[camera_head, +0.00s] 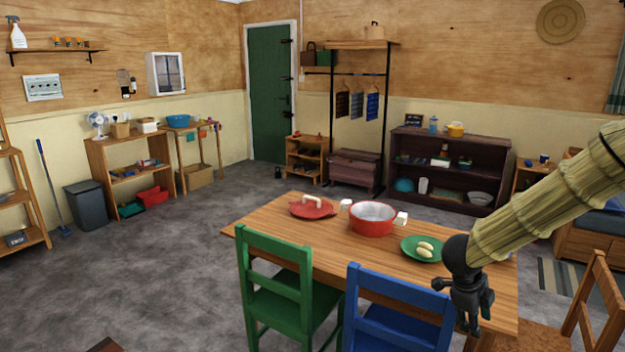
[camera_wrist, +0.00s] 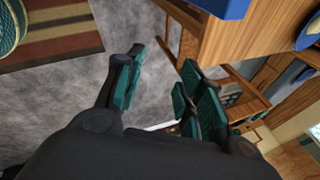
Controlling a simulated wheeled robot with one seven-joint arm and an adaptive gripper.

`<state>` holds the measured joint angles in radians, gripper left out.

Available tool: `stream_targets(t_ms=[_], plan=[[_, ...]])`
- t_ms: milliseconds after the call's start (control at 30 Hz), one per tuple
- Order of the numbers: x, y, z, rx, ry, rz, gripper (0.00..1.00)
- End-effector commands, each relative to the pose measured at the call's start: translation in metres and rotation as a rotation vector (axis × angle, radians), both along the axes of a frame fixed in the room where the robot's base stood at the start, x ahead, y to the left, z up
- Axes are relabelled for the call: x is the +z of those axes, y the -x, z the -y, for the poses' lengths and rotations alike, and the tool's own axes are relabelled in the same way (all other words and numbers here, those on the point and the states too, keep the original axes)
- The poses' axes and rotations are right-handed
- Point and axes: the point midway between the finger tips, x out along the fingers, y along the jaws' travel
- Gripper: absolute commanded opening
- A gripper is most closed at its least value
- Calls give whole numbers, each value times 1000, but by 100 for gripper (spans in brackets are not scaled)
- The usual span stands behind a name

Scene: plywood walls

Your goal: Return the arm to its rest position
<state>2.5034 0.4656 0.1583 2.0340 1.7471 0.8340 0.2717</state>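My arm reaches in from the right in the head view, with bamboo-like links. My gripper (camera_head: 466,296) hangs from its dark wrist over the near right part of the wooden table (camera_head: 275,222) in the picture. In the wrist view my gripper (camera_wrist: 158,88) shows two teal-padded fingers spread apart. Nothing is between them, only grey floor behind. The rest of my arm toward the base is cut off by the right edge of the head view.
The table bears a red pot (camera_head: 372,222), a red lid (camera_head: 312,212) and a green plate (camera_head: 414,243) with pale items. A green chair (camera_head: 275,280), a blue chair (camera_head: 395,320) and a wooden chair (camera_head: 590,310) stand around it. Open floor lies left.

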Motion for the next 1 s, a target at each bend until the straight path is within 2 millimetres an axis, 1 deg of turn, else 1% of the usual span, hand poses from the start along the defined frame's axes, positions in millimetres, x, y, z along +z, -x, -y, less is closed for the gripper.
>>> stream_targets(t_ms=[33, 200, 367, 467, 567, 667, 700, 767, 800, 867, 900, 967, 1000], plan=[[-7, 2, 0, 24, 15, -11, 38], [-27, 4, -6, 125, 65, -42, 38], [-51, 12, -6, 240, 119, -80, 38], [-69, 20, -7, 329, 157, -112, 38], [-93, 30, -9, 446, 200, -154, 38], [-124, 45, -15, 609, 247, -209, 38], [-138, 54, -19, 685, 264, -234, 38], [-158, 66, -24, 800, 284, -272, 38], [-171, 76, -29, 878, 295, -296, 38], [-191, 90, -37, 995, 306, -330, 38], [-203, 101, -43, 1076, 310, -354, 38], [-222, 119, -52, 1193, 311, -387, 38], [-234, 132, -59, 1274, 307, -408, 38]])
